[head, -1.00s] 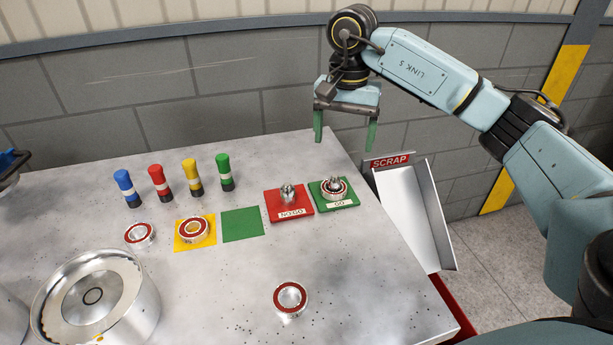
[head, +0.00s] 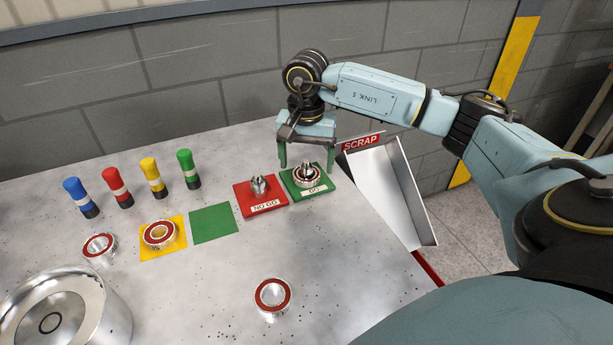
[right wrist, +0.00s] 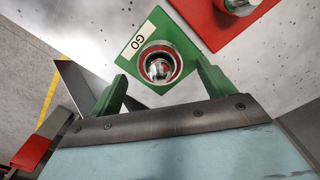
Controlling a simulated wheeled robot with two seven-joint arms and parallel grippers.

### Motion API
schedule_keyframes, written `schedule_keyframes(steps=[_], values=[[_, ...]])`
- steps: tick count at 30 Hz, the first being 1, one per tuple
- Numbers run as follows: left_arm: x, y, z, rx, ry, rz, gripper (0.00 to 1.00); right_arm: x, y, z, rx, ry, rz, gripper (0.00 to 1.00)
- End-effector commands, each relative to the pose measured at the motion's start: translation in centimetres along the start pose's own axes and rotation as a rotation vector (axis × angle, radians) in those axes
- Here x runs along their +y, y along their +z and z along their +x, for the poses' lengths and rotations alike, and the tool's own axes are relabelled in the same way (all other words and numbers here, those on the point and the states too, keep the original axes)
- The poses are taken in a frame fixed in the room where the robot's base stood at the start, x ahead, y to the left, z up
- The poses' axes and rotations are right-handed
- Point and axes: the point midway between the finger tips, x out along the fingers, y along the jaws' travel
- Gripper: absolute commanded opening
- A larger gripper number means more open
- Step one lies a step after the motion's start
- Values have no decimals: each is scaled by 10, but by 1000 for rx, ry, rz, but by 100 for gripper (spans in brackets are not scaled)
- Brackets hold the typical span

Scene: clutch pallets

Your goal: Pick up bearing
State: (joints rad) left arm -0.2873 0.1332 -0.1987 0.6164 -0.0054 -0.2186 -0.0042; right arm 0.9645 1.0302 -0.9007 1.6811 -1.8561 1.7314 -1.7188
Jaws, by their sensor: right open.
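A bearing (head: 308,177) with a red ring sits around the metal gauge post on the green GO plate (head: 291,187). It also shows in the right wrist view (right wrist: 173,72), where the post fills its bore. My right gripper (head: 306,164) is open, pointing down over the GO plate, its two green fingers on either side of the bearing and apart from it. In the wrist view the open fingers (right wrist: 163,88) are near the bearing's edge. Other bearings lie on the yellow square (head: 159,234), beside it at left (head: 99,247), and at the table's front (head: 272,296). My left gripper is out of view.
The red NO GO plate (head: 248,204) with its bare post stands just left of the GO plate. A SCRAP chute (head: 387,190) is at the table's right edge. Several coloured markers (head: 120,185) stand at left. A round metal container (head: 100,310) is front left. The green square (head: 214,222) is empty.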

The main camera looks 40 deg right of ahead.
Motion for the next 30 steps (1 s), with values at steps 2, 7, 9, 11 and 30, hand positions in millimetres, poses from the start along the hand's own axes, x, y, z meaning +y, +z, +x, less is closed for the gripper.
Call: schedule_keyframes(steps=[2,7,9,11,30], values=[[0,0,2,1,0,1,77,1,0,13,-2,1,1,81],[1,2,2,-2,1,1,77,0,0,24,0,-1,0,81],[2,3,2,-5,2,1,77,0,0,24,0,-1,0,81],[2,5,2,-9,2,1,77,0,0,24,0,-1,0,81],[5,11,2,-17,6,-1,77,0,0,23,0,-2,0,23]])
